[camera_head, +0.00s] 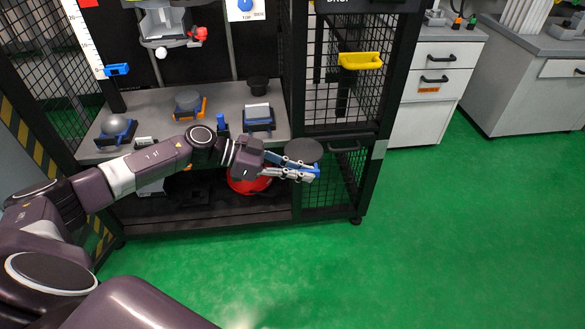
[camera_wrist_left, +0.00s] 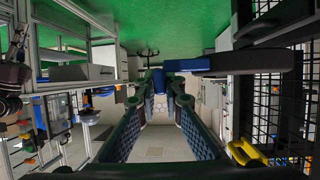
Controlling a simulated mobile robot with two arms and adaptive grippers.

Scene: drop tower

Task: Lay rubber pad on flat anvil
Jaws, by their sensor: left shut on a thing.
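My left gripper (camera_head: 314,174) is shut on the blue tab of the rubber pad (camera_head: 302,150), a dark round disc. It holds the pad in the air in front of the tower's right post, beyond the bench's right end. In the left wrist view the fingertips (camera_wrist_left: 158,88) close on the blue tab, and the pad (camera_wrist_left: 230,64) shows edge-on to the right. On the grey bench stand a grey dome on a blue base (camera_head: 116,128), a grey piece with an orange holder (camera_head: 188,101) and a pale flat-topped block on a blue base (camera_head: 257,115). I cannot tell which is the flat anvil. My right gripper is not in view.
The grey bench (camera_head: 228,97) sits inside the black tower frame. A small black cup (camera_head: 257,84) stands at its back. A mesh door with a yellow handle (camera_head: 360,61) is on the right. A red object (camera_head: 248,182) lies below my wrist. Green floor is clear to the right.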

